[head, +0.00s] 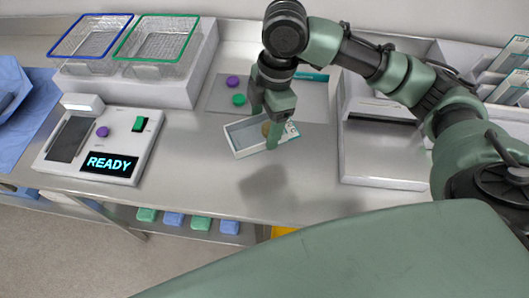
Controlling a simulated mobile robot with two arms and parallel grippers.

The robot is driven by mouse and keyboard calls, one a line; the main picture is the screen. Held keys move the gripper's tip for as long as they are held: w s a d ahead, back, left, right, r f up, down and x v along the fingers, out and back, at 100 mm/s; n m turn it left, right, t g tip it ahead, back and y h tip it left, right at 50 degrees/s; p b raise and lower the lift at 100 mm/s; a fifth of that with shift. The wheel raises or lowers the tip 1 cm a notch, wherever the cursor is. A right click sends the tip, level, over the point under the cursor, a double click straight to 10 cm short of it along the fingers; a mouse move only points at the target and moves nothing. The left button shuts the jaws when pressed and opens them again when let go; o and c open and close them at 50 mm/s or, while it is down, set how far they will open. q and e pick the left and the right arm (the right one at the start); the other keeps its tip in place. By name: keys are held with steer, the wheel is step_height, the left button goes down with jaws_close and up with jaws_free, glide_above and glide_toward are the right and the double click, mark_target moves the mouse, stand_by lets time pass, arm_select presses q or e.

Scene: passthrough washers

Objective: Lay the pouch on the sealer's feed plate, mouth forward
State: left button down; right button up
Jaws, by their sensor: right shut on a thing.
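The pouch (244,137) is a pale, flat, rectangular thing with a light blue edge and a printed strip at its right end. My right gripper (265,125) comes down over its middle from above and is shut on it. A dark shadow on the counter below suggests that the pouch is held above the surface. The fingers hide part of it, and I cannot tell which end is its mouth. What looks like the sealer (384,138) is a white unit with a dark slot, right of the gripper. Its flat plate (385,168) is bare. My left gripper is not in view.
A white console (118,125) reading READY stands at the left. Behind it are a blue-rimmed basket (92,42) and a green-rimmed basket (158,44). A grey mat (312,103) holds purple and green discs. Boxes (511,55) stand back right. The counter's front middle is clear.

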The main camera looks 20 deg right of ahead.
mark_target(263, 162)
step_height(263, 162, down, 12)
steer(key=shift+f+p, duration=0.2)
steer(key=shift+p, duration=0.25)
steer(key=shift+f, duration=0.15)
steer(key=o, duration=1.3)
steer(key=r, duration=0.3)
steer(key=d+r+b, duration=0.1)
steer(key=r, duration=0.7)
steer(key=shift+d+r+b, duration=0.15)
steer(key=shift+d+b, duration=0.15)
steer(key=shift+d+r, duration=0.1)
steer(key=shift+r, duration=0.4)
steer(key=shift+o, duration=0.5)
